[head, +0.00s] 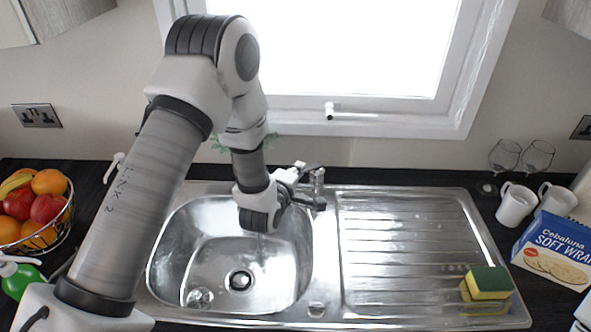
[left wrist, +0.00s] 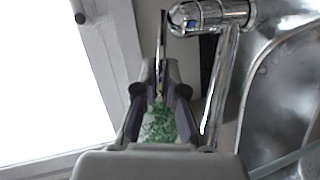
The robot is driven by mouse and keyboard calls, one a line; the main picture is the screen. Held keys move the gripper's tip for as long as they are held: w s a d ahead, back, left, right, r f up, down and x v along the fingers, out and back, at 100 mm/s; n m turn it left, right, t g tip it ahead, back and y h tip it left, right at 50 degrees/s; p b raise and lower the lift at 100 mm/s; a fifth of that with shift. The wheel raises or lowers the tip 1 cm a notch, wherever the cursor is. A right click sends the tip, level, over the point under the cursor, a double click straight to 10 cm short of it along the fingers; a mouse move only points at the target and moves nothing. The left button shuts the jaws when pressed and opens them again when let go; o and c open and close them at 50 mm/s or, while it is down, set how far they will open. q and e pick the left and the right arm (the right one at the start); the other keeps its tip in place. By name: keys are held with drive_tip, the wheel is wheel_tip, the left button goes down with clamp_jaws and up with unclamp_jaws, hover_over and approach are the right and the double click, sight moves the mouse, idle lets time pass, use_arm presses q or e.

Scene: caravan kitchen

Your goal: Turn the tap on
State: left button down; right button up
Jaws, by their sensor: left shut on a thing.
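The chrome tap (head: 318,188) stands at the back edge of the steel sink, between basin and drainer. In the left wrist view the tap's body (left wrist: 208,14) is at the top, with a long chrome pipe running down from it. My left gripper (head: 300,170) reaches over the basin to the tap from the left. In the left wrist view the left gripper (left wrist: 162,68) is shut on the tap's thin lever (left wrist: 163,42), which shows edge-on between the fingertips. No clear stream of water shows; the arm hides part of the basin. My right gripper is not in view.
The sink basin (head: 200,225) lies below my left arm, with the drainer (head: 400,240) clear except for a sponge (head: 488,282). The window (head: 340,60) is behind.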

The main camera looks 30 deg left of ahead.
use_arm(q)
drive_tip(key=shift+w+r+g, duration=0.2)
drive_tip(key=shift+r+g, duration=0.1)
drive_tip(key=shift+r, duration=0.3)
drive_tip(key=shift+f, duration=0.2)
drive_tip(key=c, duration=1.3)
unclamp_jaws()
drive_tip(key=shift+o, duration=0.3)
drive_tip(key=shift+w+f, duration=0.15)
drive_tip(key=v, duration=0.7)
